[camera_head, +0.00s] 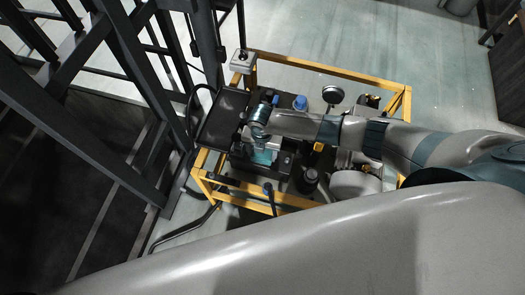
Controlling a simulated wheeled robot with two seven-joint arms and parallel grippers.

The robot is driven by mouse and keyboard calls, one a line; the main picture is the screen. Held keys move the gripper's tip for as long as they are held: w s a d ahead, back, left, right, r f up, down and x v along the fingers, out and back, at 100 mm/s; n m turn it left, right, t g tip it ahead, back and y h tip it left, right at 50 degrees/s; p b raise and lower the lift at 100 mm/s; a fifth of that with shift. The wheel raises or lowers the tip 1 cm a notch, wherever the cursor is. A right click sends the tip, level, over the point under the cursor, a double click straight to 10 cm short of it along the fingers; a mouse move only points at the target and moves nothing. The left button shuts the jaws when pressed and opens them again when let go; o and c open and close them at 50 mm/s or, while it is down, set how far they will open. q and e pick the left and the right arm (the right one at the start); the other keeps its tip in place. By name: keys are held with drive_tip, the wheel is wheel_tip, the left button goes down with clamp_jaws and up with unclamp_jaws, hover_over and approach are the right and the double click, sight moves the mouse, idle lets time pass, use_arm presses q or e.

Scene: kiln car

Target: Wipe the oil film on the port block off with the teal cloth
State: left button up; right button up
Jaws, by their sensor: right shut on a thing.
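My right gripper (257,148) reaches in from the right, pointing down over the equipment inside the yellow frame. It is shut on the teal cloth (263,157), which shows as a small light teal patch below the wrist. The cloth is low among dark parts; I cannot tell whether it touches the surface under it. The port block is mostly hidden by the gripper and forearm, and I cannot pick it out surely. No oil film can be made out. My left gripper is not in view.
A yellow frame (330,69) surrounds the equipment. A dark tray (221,119) lies left of the gripper. A blue-capped part (300,103) and a round gauge (332,94) stand behind my forearm. Dark steel beams (125,50) rise at the left. Open floor lies beyond the frame.

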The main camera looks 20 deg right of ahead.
sight(260, 166)
drive_tip(key=shift+s+a+r+p, duration=0.1)
drive_tip(key=shift+s+a+p, duration=0.25)
drive_tip(key=shift+s, duration=0.25)
drive_tip(key=shift+s+a+p, duration=0.3)
drive_tip(key=shift+s+p, duration=0.05)
drive_tip(key=shift+s, duration=0.2)
drive_tip(key=shift+s+a, duration=0.35)
drive_tip(key=shift+s, duration=0.1)
drive_tip(key=shift+w+d, duration=0.1)
drive_tip(key=shift+w+d+b, duration=0.35)
drive_tip(key=shift+w+d, duration=0.3)
drive_tip(key=shift+w, duration=0.3)
drive_tip(key=shift+w+d+b, duration=0.3)
drive_tip(key=shift+w+d, duration=0.35)
drive_tip(key=shift+w, duration=0.25)
drive_tip(key=shift+w, duration=0.1)
drive_tip(key=w+d+b, duration=0.1)
drive_tip(key=w, duration=0.1)
drive_tip(key=w+d+b, duration=0.1)
drive_tip(key=shift+w+d, duration=0.3)
drive_tip(key=shift+w, duration=0.05)
